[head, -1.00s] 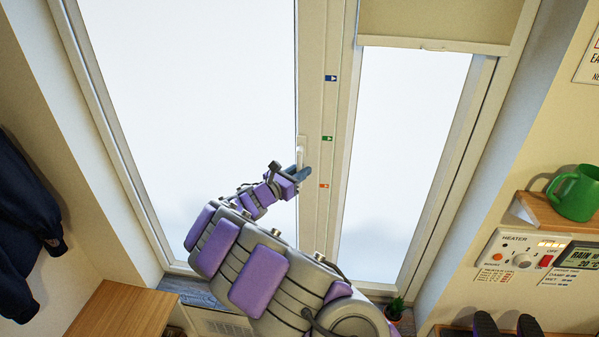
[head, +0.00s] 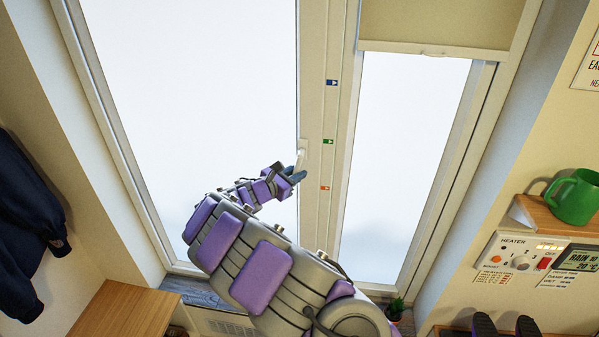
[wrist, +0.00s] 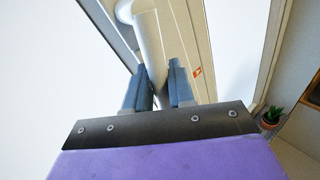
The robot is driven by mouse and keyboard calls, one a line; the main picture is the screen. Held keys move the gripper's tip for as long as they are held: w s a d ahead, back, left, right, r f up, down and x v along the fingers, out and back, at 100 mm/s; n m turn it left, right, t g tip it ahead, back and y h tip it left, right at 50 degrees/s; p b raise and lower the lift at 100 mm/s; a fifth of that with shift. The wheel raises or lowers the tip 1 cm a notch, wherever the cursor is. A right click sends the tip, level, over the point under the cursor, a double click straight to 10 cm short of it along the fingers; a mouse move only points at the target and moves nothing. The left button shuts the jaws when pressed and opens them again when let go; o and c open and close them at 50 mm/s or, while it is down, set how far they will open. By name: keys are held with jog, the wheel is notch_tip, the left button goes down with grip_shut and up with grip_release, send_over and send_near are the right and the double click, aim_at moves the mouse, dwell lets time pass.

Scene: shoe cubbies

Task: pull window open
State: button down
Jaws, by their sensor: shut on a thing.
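The window has a wide left pane (head: 200,100) and a narrower right pane (head: 400,150), with a pale frame post between them. In the wrist view the handle (wrist: 149,40) runs down between the blue fingers. My gripper (head: 297,174) is shut on the handle's lower end; in the wrist view the gripper (wrist: 160,84) has one finger on each side of it. Blue, green and orange arrow stickers (head: 327,141) mark the post. The left pane looks flush with its frame.
A blind (head: 430,22) covers the top of the right pane. A shelf (head: 545,215) with a green mug (head: 576,196) and a heater panel (head: 525,258) are at the right. A potted plant (head: 396,306) stands on the sill. A dark jacket (head: 25,220) hangs left, above a wooden surface (head: 125,312).

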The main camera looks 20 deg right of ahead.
jog(key=a+m+y, duration=0.1)
jog(key=w+a+r+m+y+p, duration=0.1)
jog(key=shift+w+m, duration=0.15)
jog(key=shift+m, duration=0.15)
jog(key=shift+w+a+r+m+t+y+p, duration=0.15)
jog(key=shift+w+a+r+m+t+y, duration=0.2)
jog(key=shift+r+m+y, duration=0.6)
jog(key=shift+w+a+r+m+t+y+p, duration=0.15)
jog(key=shift+a+r+m+t+y, duration=0.35)
jog(key=shift+m+y, duration=0.6)
jog(key=shift+w+a+r+m+t+y+p, duration=0.2)
jog(key=shift+r+m+t+y, duration=0.25)
jog(key=shift+r+m+y, duration=0.55)
